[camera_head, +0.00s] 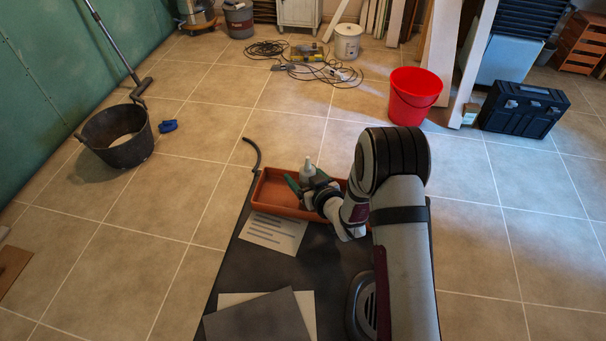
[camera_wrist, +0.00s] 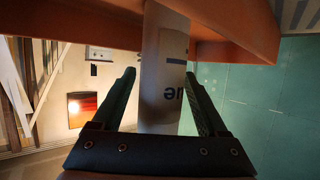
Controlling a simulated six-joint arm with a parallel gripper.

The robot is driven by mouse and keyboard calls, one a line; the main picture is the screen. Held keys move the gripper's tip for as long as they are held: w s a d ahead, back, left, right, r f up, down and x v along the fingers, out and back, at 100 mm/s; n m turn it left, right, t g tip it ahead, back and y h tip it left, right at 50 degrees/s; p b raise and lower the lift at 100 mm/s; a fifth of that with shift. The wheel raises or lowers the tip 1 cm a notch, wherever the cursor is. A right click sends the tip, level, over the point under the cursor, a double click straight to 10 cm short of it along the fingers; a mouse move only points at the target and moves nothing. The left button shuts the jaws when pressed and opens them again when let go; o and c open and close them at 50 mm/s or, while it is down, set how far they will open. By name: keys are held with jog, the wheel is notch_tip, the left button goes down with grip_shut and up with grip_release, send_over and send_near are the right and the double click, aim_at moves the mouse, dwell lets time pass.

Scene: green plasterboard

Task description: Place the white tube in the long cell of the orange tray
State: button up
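The white tube (camera_head: 308,169) stands upright in the head view, with a narrow pale tip, at the orange tray (camera_head: 262,199). The tube (camera_wrist: 163,75) fills the middle of the wrist view, upside down, with dark print. My gripper (camera_head: 306,181) reaches in from the right at tube height. In the wrist view its green fingers (camera_wrist: 159,78) are on either side of the tube. A narrow gap shows beside the left finger; the right finger's edge meets the tube's outline. The tray's wall (camera_wrist: 235,48) shows behind the tube. The tray's cells and the tube's base are hidden.
The tray lies on a dark board (camera_head: 300,270) with a printed sheet (camera_head: 273,233) in front of it and a grey panel (camera_head: 255,318) nearer. A dark curved piece (camera_head: 254,151) lies behind the tray's left end. A red bucket (camera_head: 414,96) stands farther back.

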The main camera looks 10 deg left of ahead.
jog(key=shift+s+d+r, duration=0.1)
jog(key=shift+r, duration=0.1)
jog(key=s+d+r+m+g+h, duration=0.2)
jog(key=s+d+r+m+h, duration=0.25)
jog(key=s+d, duration=0.45)
jog(key=s+d+r+m+g+h, duration=0.25)
jog(key=s+d+r, duration=0.35)
jog(key=d, duration=0.5)
jog(key=s+a+r+m+g, duration=0.1)
jog(key=s+r+m+g, duration=0.2)
jog(key=s, duration=0.8)
jog(key=s+a+r+m+g, duration=0.2)
jog(key=s+r+m+g, duration=0.1)
jog(key=s, duration=0.8)
jog(key=shift+r+y, duration=0.2)
jog(key=shift+y, duration=0.2)
